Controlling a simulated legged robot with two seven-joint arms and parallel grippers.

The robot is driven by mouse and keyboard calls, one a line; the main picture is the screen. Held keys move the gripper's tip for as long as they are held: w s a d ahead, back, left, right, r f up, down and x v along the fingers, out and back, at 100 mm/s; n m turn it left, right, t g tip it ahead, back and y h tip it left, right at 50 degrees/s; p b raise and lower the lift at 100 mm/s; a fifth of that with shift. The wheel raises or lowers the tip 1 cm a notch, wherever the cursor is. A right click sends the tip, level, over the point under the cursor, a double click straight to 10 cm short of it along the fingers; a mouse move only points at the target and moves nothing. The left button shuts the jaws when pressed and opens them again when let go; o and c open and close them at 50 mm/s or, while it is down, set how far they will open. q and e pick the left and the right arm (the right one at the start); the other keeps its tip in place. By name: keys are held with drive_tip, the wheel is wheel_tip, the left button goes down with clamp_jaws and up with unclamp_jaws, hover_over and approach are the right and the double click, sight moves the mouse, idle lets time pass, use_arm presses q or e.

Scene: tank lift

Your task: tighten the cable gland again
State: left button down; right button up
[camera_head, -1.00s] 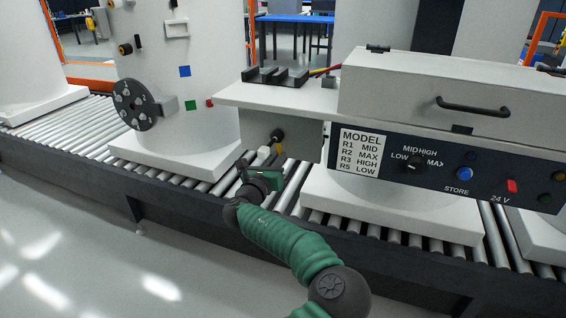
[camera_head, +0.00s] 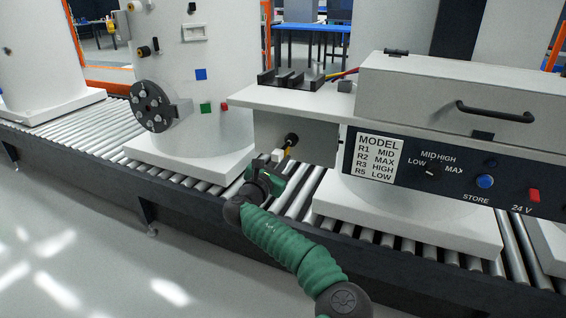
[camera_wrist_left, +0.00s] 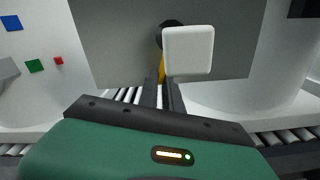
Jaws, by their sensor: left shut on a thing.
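The cable gland (camera_head: 291,139) is a black round fitting on the face of the grey box, with a yellow part (camera_head: 287,152) below it. In the left wrist view the gland (camera_wrist_left: 168,27) is mostly hidden behind a white square block (camera_wrist_left: 188,50). The block also shows in the head view (camera_head: 277,156). My left gripper (camera_head: 273,165) is just below the gland. In the wrist view its narrow fingers (camera_wrist_left: 163,84) are close together, with the yellow part between their tips. How the block joins the yellow part is hidden. My right gripper is not in view.
The grey box (camera_head: 310,140) hangs under a white shelf (camera_head: 290,100) carrying black blocks. A control panel (camera_head: 450,175) is at its right. A white tank (camera_head: 200,60) with a black flange (camera_head: 153,106) stands left. The roller conveyor (camera_head: 110,122) runs beneath.

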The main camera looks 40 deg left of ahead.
use_arm(q)
drive_tip(key=c, duration=1.5)
unclamp_jaws()
drive_tip(key=p+v, duration=0.4)
drive_tip(key=v, duration=1.3)
drive_tip(key=shift+w+d+p, duration=0.1)
drive_tip(key=shift+p, duration=0.2)
